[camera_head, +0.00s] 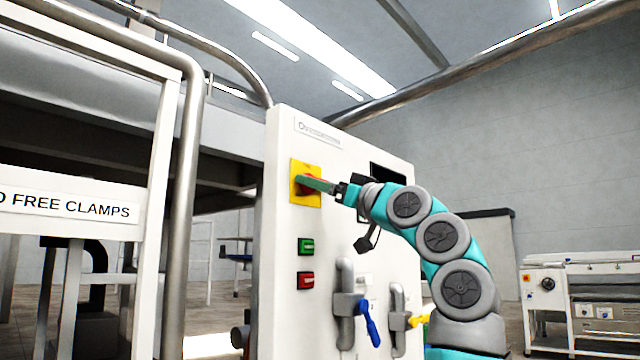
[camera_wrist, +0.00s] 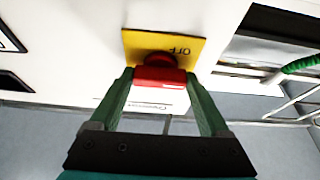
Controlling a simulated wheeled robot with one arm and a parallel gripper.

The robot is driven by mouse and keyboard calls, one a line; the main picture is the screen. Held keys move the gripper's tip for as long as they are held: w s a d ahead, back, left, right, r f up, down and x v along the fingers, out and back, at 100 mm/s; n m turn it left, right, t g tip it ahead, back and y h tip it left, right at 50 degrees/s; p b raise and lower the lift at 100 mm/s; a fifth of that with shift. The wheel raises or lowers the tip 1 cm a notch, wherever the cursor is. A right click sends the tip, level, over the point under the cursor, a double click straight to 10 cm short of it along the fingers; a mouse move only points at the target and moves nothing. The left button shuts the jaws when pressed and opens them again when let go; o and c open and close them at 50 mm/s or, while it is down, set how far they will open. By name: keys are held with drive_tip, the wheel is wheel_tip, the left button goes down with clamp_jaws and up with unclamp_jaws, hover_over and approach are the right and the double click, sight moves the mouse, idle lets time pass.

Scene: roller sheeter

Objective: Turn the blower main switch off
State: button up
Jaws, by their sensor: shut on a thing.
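The switch is a red rotary knob (camera_wrist: 158,80) on a yellow plate (camera_head: 305,184), high on the front of a white control cabinet (camera_head: 280,235). The plate also shows in the wrist view (camera_wrist: 133,42), where the word OFF is readable beside the knob. My gripper (camera_head: 308,181) reaches in from the right. In the wrist view my gripper's green fingers (camera_wrist: 160,85) stand on both sides of the red knob and are shut on it. In the head view the fingers hide most of the knob.
Below the plate are a green button (camera_head: 306,246) and a red button (camera_head: 305,280). Lower down are a blue-handled valve (camera_head: 370,325) and a yellow-handled valve (camera_head: 418,321). A metal pipe frame (camera_head: 190,200) stands left of the cabinet. Another machine (camera_head: 580,295) stands at the far right.

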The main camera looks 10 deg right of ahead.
idle(0.3)
drive_tip(key=o, duration=1.2)
drive_tip(key=shift+s+d, duration=0.1)
drive_tip(key=b+v, duration=0.2)
drive_tip(key=v, duration=0.5)
drive_tip(key=shift+s+d+f, duration=0.15)
drive_tip(key=shift+s+d, duration=0.05)
drive_tip(key=shift+s, duration=0.05)
